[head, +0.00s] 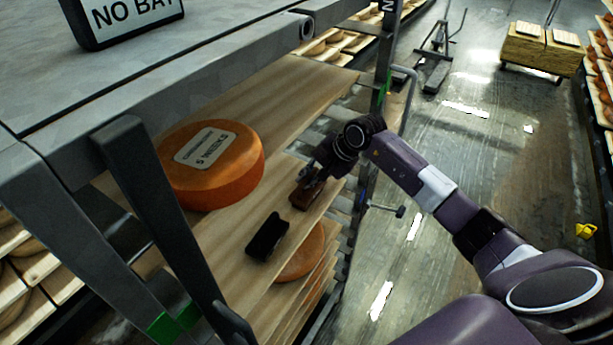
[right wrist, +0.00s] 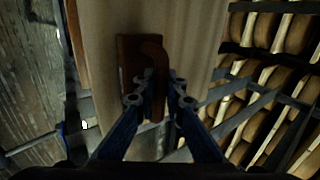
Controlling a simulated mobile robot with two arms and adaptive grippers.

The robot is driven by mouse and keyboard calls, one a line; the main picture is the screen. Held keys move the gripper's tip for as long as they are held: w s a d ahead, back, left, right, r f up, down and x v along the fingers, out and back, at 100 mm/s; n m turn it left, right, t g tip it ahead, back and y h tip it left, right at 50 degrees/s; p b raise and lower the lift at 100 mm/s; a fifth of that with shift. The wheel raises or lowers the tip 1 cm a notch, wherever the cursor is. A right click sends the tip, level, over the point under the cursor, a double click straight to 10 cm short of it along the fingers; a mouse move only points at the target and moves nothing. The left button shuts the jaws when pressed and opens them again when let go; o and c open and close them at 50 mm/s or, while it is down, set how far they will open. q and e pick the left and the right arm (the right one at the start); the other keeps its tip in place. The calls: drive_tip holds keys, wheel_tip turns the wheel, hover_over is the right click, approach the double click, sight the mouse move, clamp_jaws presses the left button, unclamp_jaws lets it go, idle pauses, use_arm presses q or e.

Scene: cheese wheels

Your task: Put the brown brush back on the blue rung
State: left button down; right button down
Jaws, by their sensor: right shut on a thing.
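The brown brush (head: 306,193) lies on the wooden shelf board near its right edge. In the right wrist view the brush (right wrist: 128,55) shows as a flat brown block with a raised handle. My right gripper (head: 314,178) reaches over the board from the right. In the right wrist view its fingers (right wrist: 160,92) are closed on the handle, one on each side. I cannot make out a blue rung clearly in either view. My left gripper is not in view.
A black brush (head: 267,237) lies on the same board (head: 225,235), nearer me. An orange cheese wheel (head: 230,178) with a label sits to the left. Grey rack posts (head: 150,200) stand at the left; a rack upright (head: 384,75) is beyond. Open floor (head: 470,130) lies right.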

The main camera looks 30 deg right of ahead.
drive_tip(key=shift+f+b, duration=0.15)
drive_tip(key=shift+b, duration=0.15)
drive_tip(key=c, duration=2)
unclamp_jaws()
drive_tip(key=shift+d+r, duration=0.1)
drive_tip(key=shift+r, duration=0.25)
drive_tip(key=shift+b+v, duration=1.1)
drive_tip(key=shift+v, duration=4.75)
